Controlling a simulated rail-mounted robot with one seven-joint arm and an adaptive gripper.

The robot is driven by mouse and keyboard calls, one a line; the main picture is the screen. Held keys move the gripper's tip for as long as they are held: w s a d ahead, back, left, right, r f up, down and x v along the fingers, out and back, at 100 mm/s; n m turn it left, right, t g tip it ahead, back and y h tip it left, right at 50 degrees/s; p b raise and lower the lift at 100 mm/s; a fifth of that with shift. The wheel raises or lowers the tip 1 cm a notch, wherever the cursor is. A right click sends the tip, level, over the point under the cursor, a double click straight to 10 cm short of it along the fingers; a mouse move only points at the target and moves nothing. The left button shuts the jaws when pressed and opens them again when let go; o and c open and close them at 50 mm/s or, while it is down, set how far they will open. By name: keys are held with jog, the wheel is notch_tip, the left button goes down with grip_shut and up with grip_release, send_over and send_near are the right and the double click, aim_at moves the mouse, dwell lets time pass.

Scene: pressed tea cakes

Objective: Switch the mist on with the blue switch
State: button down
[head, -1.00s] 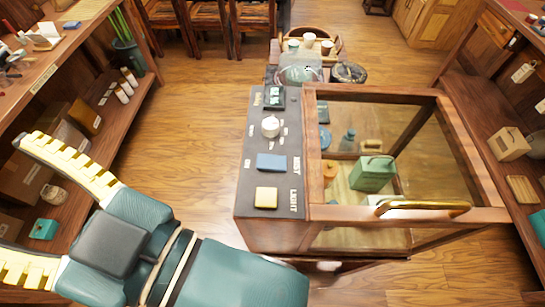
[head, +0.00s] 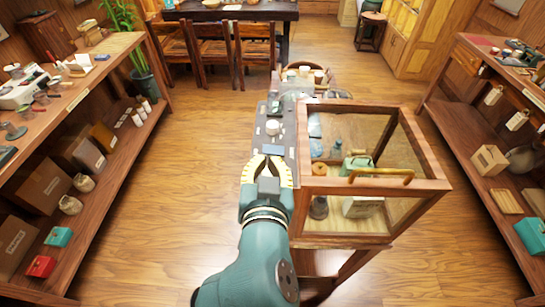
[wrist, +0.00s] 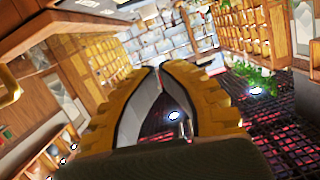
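The blue switch (head: 273,150) is a flat blue rectangle on the dark control panel (head: 291,138), left of the glass case. My gripper (head: 268,158) has yellow ridged fingers and reaches forward over the near part of the panel. Its tips are just in front of the blue switch in the head view; I cannot tell whether they touch it. The fingertips meet with nothing between them, as the wrist view also shows for my gripper (wrist: 160,70). The yellow switch is hidden behind my gripper. The wrist view does not show the panel.
The wooden glass case (head: 425,186), with a brass handle (head: 382,175) on top, stands right of the panel. A white knob (head: 273,128) is beyond the blue switch. Shelves line both sides (head: 120,75), (head: 470,100). The floor left of the panel is clear.

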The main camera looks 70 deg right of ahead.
jog(key=d, duration=0.2)
send_over(269, 151)
jog(key=shift+s+d+f, duration=0.1)
jog(key=shift+s+f, duration=0.05)
jog(key=shift+f, duration=0.45)
jog(key=shift+s+d+f, duration=0.1)
jog(key=shift+s+f, duration=0.05)
jog(key=shift+f, duration=0.4)
jog(key=f, duration=0.1)
jog(key=f+b, duration=0.1)
jog(key=f, duration=0.1)
jog(key=shift+w+a, duration=0.2)
jog(key=shift+f, duration=0.5)
